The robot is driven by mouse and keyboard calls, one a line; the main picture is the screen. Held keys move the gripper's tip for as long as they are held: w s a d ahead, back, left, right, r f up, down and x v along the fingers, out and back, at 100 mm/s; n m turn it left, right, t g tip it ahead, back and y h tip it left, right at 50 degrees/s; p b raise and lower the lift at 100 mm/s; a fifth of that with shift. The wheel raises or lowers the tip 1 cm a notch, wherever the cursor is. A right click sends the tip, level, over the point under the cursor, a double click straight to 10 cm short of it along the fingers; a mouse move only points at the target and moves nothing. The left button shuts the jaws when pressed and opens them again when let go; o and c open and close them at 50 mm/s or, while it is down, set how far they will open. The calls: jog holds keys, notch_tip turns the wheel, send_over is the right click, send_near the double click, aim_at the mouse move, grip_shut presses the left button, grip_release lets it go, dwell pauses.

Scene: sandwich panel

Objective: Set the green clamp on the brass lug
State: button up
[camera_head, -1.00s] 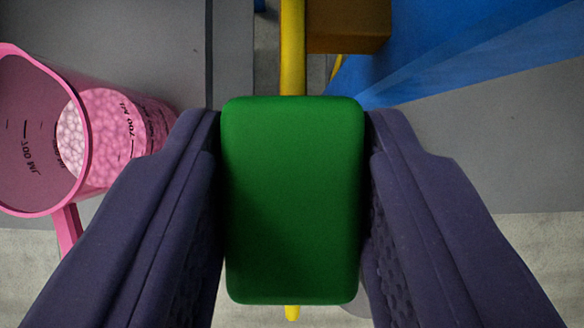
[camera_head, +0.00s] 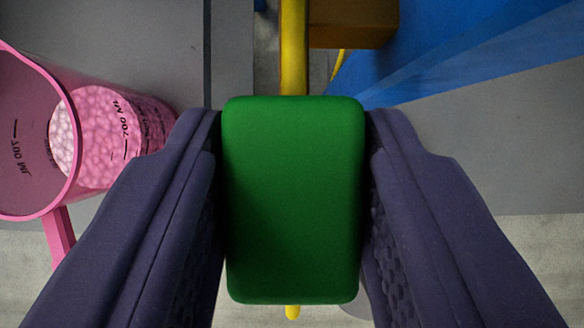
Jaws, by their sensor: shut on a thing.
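My gripper (camera_head: 292,205) is shut on the green clamp (camera_head: 292,200), with one dark purple finger pressed to each side. The clamp is a rounded green block that fills the middle of the view. A yellow bar (camera_head: 293,50) shows above the clamp, and a short yellow tip (camera_head: 292,312) shows below it; the clamp hides whatever lies between. I cannot tell whether the yellow parts belong to the clamp. I cannot clearly identify the brass lug; a brown-gold block (camera_head: 352,22) is at the top, right of the yellow bar.
A pink measuring jug (camera_head: 62,215) with pale pink beads is at the left, beside my left finger. A large blue surface (camera_head: 470,50) crosses the upper right. Grey panels (camera_head: 135,45) lie behind, with a paler speckled floor along the bottom.

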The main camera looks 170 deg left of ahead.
jog(key=shift+f, duration=0.1)
jog(key=o, duration=1.2)
